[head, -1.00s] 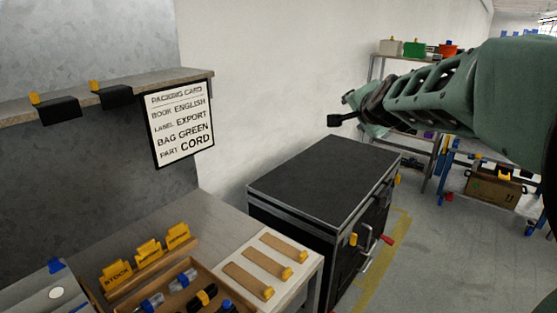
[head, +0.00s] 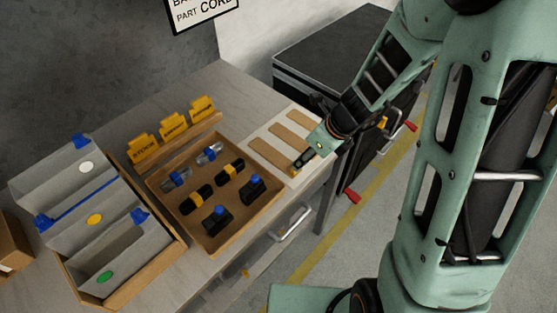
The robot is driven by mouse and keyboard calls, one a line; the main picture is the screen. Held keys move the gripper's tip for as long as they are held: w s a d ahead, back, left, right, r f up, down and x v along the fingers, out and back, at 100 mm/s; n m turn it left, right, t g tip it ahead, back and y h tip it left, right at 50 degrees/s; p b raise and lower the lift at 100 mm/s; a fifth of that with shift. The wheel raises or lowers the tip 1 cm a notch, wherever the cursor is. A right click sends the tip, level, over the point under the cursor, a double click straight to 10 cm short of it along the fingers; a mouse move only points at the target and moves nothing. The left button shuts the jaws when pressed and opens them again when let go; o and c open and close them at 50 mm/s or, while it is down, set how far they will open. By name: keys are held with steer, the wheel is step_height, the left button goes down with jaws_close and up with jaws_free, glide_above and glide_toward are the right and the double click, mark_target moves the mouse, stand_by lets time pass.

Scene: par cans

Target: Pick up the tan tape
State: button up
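Several flat tan strips, which look like the tan tape, lie side by side on a white board (head: 271,138) at the right end of the workbench. They are a near strip (head: 266,154), a middle strip (head: 289,137) and a far strip (head: 299,122). My gripper (head: 302,164) reaches down from the right to the right end of the near strip, beside a yellow tab. Its dark fingers are small and partly hidden by my own wrist. I cannot tell whether they touch the strip or are open.
A wooden tray (head: 238,228) of clips and small dark bottles sits left of the board. Yellow label cards (head: 173,127) stand behind it. A grey divided bin (head: 107,225) is farther left. A black cabinet (head: 335,50) stands behind the bench. A drawer handle (head: 290,225) projects at the front.

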steer(key=x, duration=0.1)
steer(key=b+x, duration=0.1)
steer(key=x, duration=0.1)
steer(key=b+x, duration=0.1)
steer(key=x, duration=0.1)
steer(key=shift+s+a+f, duration=0.15)
steer(key=shift+s, duration=0.25)
steer(key=shift+w+a+f, duration=0.2)
steer(key=shift+f, duration=0.25)
steer(key=shift+c, duration=0.5)
steer(key=c, duration=0.8)
